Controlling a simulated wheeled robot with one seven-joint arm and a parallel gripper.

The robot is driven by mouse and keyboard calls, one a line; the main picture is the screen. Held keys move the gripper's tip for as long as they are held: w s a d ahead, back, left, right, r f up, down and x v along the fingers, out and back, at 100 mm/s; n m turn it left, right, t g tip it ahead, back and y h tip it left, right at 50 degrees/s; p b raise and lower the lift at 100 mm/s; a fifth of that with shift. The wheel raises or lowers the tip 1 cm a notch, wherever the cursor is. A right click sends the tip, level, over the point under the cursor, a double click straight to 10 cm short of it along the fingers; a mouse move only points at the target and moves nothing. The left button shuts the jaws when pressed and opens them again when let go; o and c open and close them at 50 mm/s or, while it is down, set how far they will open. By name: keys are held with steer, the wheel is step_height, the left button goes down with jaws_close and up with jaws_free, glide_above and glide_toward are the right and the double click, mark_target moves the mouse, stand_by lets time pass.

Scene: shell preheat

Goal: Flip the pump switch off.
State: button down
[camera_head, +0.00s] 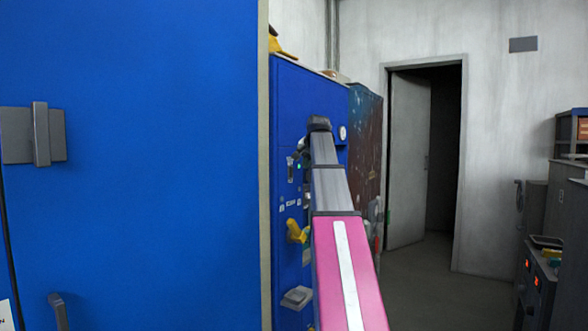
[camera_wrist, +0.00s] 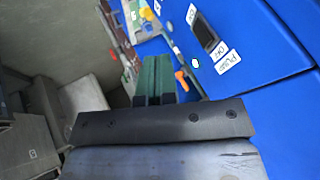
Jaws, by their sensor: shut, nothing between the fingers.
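The pump switch (camera_wrist: 204,34) is a dark rocker in a grey frame on the blue panel, in the upper right of the wrist view. A white PUMP label (camera_wrist: 228,62) and an OFF label (camera_wrist: 219,50) sit at its near end, and another small label (camera_wrist: 191,14) sits at its far end. My gripper (camera_wrist: 153,62) has green fingers, shut and empty. In the picture it lies left of the switch, apart from it. I cannot tell which way the rocker is tipped. In the head view my arm hides part of the blue panel (camera_head: 283,120).
A large blue cabinet door (camera_head: 150,160) with a grey handle fills the left of the head view. A yellow handle (camera_head: 297,232) sticks out low on the blue panel. An orange knob (camera_wrist: 181,79) is near my fingers. Open floor (camera_head: 440,280) lies right, before an ajar door (camera_head: 408,160).

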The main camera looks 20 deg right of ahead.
steer(key=r, duration=0.2)
steer(key=d+r, duration=0.1)
steer(key=r, duration=0.1)
steer(key=shift+d+r, duration=0.1)
steer(key=shift+r, duration=0.2)
glide_toward(291, 172)
steer(key=shift+d+x, duration=0.25)
steer(key=shift+x, duration=0.9)
steer(key=shift+d+x, duration=0.2)
steer(key=shift+x, duration=0.95)
steer(key=shift+d+x, duration=0.25)
steer(key=shift+x, duration=0.95)
steer(key=shift+s, duration=0.1)
